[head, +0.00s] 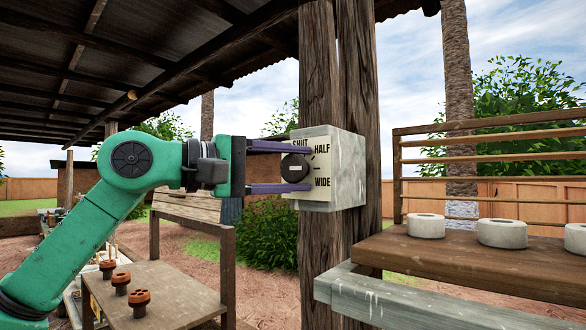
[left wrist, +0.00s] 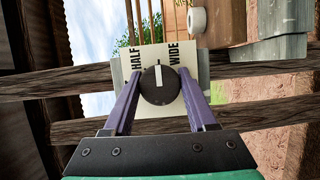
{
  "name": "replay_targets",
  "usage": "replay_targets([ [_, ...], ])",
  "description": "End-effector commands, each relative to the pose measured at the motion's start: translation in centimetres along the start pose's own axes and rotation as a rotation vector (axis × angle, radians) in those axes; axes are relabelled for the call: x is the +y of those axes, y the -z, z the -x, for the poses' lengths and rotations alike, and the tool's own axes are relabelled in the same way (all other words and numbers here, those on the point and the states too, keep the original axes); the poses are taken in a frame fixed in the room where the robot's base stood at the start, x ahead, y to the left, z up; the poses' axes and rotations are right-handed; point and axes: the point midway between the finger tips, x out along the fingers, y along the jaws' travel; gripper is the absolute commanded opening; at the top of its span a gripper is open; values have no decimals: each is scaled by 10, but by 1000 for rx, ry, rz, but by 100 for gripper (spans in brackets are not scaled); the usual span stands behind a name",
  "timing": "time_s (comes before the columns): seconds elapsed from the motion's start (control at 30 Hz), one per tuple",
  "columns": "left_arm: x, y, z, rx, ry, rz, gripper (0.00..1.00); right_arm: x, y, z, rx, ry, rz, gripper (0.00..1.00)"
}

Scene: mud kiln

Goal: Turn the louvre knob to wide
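The louvre knob (head: 294,167) is a round black dial with a white pointer, on the pale plate of a grey box (head: 347,170) fixed to wooden posts. The plate reads SHUT, partly hidden, HALF and WIDE. The pointer points right in the head view, between HALF and WIDE. In the left wrist view the knob (left wrist: 160,86) sits between the fingers, its pointer upward. My left gripper (head: 292,168) has its purple fingers above and below the knob, against its sides; it also shows in the left wrist view (left wrist: 161,82). My right gripper is not in view.
A low wooden table (head: 170,293) with several brown clay pieces stands at lower left. At right, a wooden shelf (head: 465,262) holds pale round rings (head: 426,226) below slatted louvres (head: 490,158). The thick posts (head: 325,250) stand directly behind the box.

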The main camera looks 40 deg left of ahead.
Motion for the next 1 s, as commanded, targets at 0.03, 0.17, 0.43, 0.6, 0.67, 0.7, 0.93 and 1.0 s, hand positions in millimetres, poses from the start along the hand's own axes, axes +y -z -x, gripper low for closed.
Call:
replay_targets([
  [0.03, 0, 0, 0, 0, 1, -1, 76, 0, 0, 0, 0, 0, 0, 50],
  [0.17, 0, 0, 0, 0, 1, 0, 86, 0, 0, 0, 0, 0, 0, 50],
  [0.43, 0, 0, 0, 0, 0, 1, 86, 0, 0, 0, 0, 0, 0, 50],
  [0.6, -3, 0, 10, 1, -3, 0, 86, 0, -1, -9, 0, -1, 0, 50],
  [0.67, -4, 0, 22, 2, -5, 0, 86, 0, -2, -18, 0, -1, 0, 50],
  [0.7, -6, 0, 32, 1, -6, 0, 86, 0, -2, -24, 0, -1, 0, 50],
  [0.93, -5, 0, 101, 4, -4, -1, 86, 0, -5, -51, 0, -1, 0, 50],
  [1.0, -4, 0, 119, 2, -5, 1, 86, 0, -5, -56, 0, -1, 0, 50],
])
